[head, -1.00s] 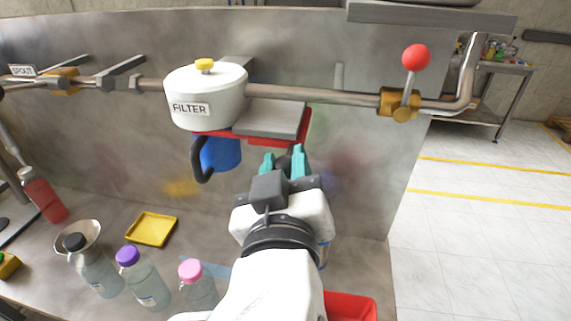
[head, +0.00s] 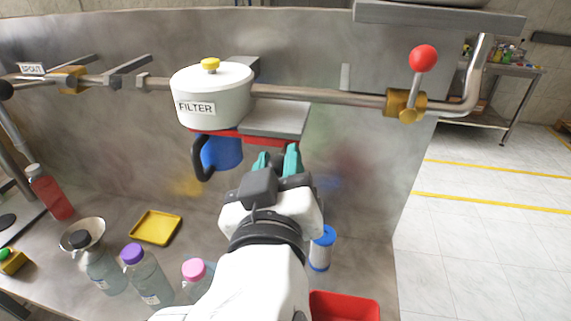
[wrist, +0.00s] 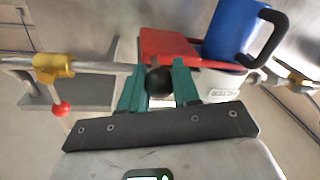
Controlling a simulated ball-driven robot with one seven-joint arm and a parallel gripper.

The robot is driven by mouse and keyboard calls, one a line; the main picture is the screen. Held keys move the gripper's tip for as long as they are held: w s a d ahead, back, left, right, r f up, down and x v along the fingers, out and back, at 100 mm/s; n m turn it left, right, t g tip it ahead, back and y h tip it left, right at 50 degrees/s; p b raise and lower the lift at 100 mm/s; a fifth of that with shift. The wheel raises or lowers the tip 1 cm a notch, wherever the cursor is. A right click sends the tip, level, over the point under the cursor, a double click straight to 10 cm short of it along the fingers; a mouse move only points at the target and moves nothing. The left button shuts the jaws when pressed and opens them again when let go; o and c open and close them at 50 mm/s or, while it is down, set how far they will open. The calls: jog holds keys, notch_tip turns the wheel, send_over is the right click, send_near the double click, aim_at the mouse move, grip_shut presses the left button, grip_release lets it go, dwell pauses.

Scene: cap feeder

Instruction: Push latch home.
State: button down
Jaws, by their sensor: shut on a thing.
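My gripper (head: 276,161) has teal fingers and is below the grey plate and red slide (head: 262,142) under the white filter housing (head: 215,95). In the wrist view, my gripper (wrist: 158,88) is shut on a round black knob (wrist: 158,82), which lies between the fingers in front of the red slide (wrist: 165,45). I take this knob to be the latch's, though its stem is not visible. In the head view the knob is hidden by my gripper. A blue cup (head: 221,152) with a black handle hangs beside the slide, left of my gripper.
A steel pipe (head: 330,95) runs across the panel, with a red-knobbed brass valve (head: 408,103) at the right. Below are a yellow tray (head: 156,227), several bottles, a blue-capped white canister (head: 322,248) and a red bin (head: 343,306). Bare panel lies right of my gripper.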

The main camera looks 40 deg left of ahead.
jog(key=c, duration=0.8)
grip_release()
jog(key=shift+s+a, duration=0.15)
jog(key=shift+a, duration=0.1)
jog(key=shift+c, duration=0.2)
jog(key=b+v, duration=0.1)
jog(key=v, duration=0.9)
jog(key=shift+s+d+b, duration=0.25)
jog(key=shift+d+b, duration=0.1)
jog(key=w+d+f+m+g+h, duration=0.25)
jog(key=w+d+f+h, duration=0.3)
jog(key=d+f, duration=0.6)
jog(key=w+d+f+m+g+h, duration=0.2)
jog(key=w+d+f+m+h, duration=0.3)
jog(key=d+f, duration=0.7)
jog(key=s+d+f+m+g+h, duration=0.1)
jog(key=s+d+f+g, duration=0.3)
jog(key=d+f, duration=0.8)
jog(key=s+d+f+m+g, duration=0.2)
jog(key=s+d+f, duration=0.2)
jog(key=s, duration=0.3)
jog(key=s+d+f+m+g, duration=0.2)
jog(key=s+d+f, duration=0.2)
jog(key=s+d, duration=0.2)
jog(key=shift+s, duration=0.45)
